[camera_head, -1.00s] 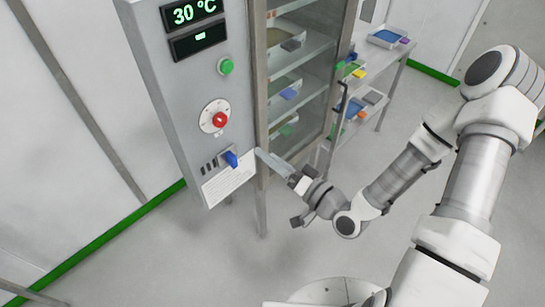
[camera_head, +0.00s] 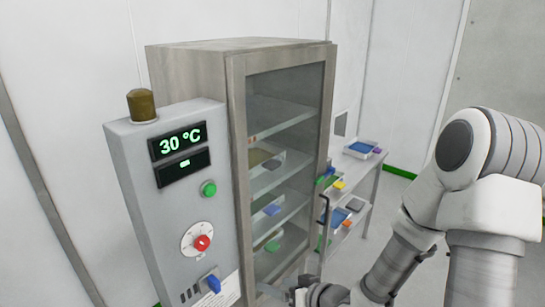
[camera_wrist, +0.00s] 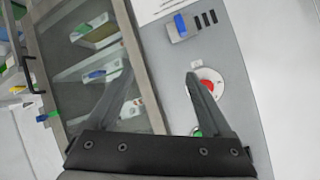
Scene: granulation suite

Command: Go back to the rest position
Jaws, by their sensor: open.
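My gripper (camera_head: 278,291) is at the bottom of the head view, low in front of the cabinet beside the control panel, and partly cut off by the frame edge. In the wrist view my gripper (camera_wrist: 158,76) has its two dark fingers spread apart with nothing between them. Past the fingers is the grey control panel (camera_head: 135,190), with a blue switch (camera_head: 213,285), a red knob (camera_head: 202,243) and a green button (camera_head: 209,189). Its display (camera_head: 178,143) reads 30 °C. The blue switch also shows in the wrist view (camera_wrist: 181,25).
The glass-doored cabinet (camera_head: 237,100) stands right of the panel, its door looking closed, with trays on shelves inside. A dark handle (camera_head: 323,212) sits at its right edge. A side table (camera_head: 375,190) with trays and small coloured items stands behind, to the right.

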